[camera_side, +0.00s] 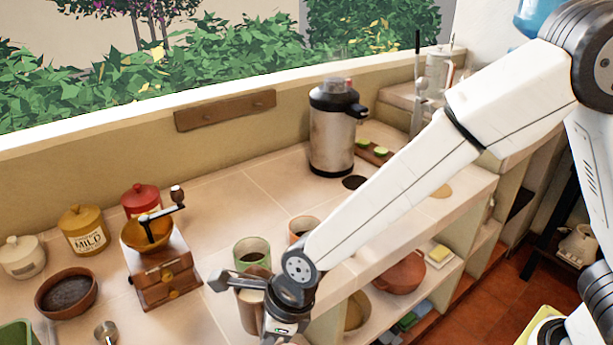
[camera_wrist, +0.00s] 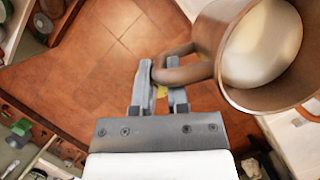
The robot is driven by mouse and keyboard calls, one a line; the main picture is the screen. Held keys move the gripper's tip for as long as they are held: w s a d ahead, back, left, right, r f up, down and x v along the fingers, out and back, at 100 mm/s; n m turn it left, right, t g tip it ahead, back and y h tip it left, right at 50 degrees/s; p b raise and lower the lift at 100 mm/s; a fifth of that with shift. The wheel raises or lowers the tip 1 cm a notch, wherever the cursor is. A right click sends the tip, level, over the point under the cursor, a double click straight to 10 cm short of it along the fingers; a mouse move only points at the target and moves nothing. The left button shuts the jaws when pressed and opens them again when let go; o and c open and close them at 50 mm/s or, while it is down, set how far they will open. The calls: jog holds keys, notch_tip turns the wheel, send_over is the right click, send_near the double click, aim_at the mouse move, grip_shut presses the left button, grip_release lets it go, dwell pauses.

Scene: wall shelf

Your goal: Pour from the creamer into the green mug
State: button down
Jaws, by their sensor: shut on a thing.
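The creamer (camera_wrist: 207,30) is a brown jug with pale cream-coloured liquid inside, seen from above in the wrist view. My gripper (camera_wrist: 162,84) is shut on its looped handle. In the side view the creamer (camera_side: 248,312) is partly hidden behind my gripper (camera_side: 240,281), near the counter's front edge. The green mug (camera_side: 252,252) stands upright on the counter just behind the creamer and gripper in the side view. Its lower part is hidden, and I cannot tell whether the creamer touches it. I see no stream of liquid.
A brown mug (camera_side: 303,226) stands to the right of the green mug, partly behind my arm. A wooden grinder (camera_side: 164,264) with a crank stands to the left. A steel dispenser (camera_side: 332,135) stands at the back. Open shelves (camera_side: 470,232) lie below the counter's front edge.

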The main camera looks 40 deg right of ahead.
aim_at(251, 305)
jog(key=shift+w+a+r+m+t, duration=0.1)
jog(key=shift+w+a+m+t, duration=0.1)
jog(key=shift+a+m, duration=0.25)
jog(key=shift+w+a+r+m+t, duration=0.1)
jog(key=shift+a+m+t, duration=0.1)
jog(key=shift+a+m, duration=0.25)
jog(key=shift+a, duration=0.1)
jog(key=shift+w+d+r+m+g+y, duration=0.1)
jog(key=shift+w+d+r+g+y, duration=0.15)
jog(key=shift+w+r+g, duration=0.3)
jog(key=shift+w+d+r+m+g+y, duration=0.1)
jog(key=shift+w+d+r+g+y, duration=0.1)
jog(key=shift+w+r+g+y, duration=0.4)
jog(key=shift+w+d+r+m+g+h, duration=0.1)
jog(key=shift+w+d+r+g, duration=0.15)
jog(key=shift+r+g, duration=0.4)
jog(key=shift+w+d+r+g+y, duration=0.3)
jog(key=shift+w+r, duration=0.1)
jog(key=shift+r, duration=0.15)
jog(key=shift+w+d+r+g+y, duration=0.15)
jog(key=shift+w+r+g+y, duration=0.15)
jog(key=shift+r, duration=0.25)
jog(key=shift+w, duration=0.1)
jog(key=shift+w+d+r+m+g+y, duration=0.25)
jog(key=shift+w+d+r+m+g, duration=0.15)
jog(key=shift+w+r+g, duration=0.35)
